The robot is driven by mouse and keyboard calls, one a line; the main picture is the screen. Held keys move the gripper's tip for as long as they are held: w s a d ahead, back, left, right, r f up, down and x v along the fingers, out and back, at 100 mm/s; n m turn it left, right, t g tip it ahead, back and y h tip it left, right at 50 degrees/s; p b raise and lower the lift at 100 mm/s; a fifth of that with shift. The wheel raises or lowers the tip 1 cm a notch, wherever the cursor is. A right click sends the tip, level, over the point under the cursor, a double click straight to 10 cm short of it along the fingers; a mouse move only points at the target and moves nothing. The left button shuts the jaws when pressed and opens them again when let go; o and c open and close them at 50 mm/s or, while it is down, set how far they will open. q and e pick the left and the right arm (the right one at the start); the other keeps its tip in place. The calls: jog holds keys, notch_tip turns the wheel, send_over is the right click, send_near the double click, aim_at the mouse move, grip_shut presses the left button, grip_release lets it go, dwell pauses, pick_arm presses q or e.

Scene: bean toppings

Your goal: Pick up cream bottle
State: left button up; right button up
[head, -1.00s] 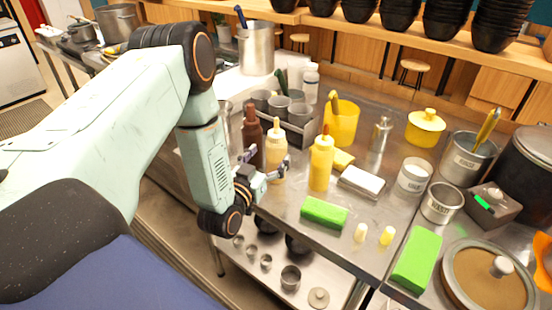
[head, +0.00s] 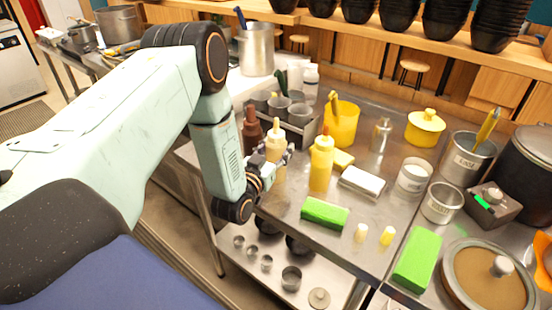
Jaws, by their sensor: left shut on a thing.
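The cream bottle (head: 276,141) is a pale squeeze bottle with a pointed tip, upright near the left edge of the steel table. My left gripper (head: 277,165) is at the bottle's lower body, shut on it. The gripper's fingers hide part of the bottle's lower side, and I cannot tell whether its base touches the table. My right gripper is not in view.
A brown bottle (head: 253,133) stands close left of the cream bottle, and a yellow bottle (head: 321,164) stands to its right. A metal caddy (head: 300,131) with cups is behind. Green sponges (head: 325,213) lie in front right.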

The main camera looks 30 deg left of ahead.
aim_at(277, 121)
pick_arm(q)
jog(key=shift+f, duration=0.1)
jog(key=shift+c, duration=0.4)
jog(key=shift+d, duration=0.2)
jog(key=shift+a+r, duration=0.2)
jog(key=shift+r, duration=0.55)
notch_tip(277, 121, up, 7)
jog(key=shift+d+r+p, duration=0.15)
jog(key=shift+r+p, duration=0.05)
jog(key=shift+p, duration=0.5)
jog(key=shift+r, duration=0.65)
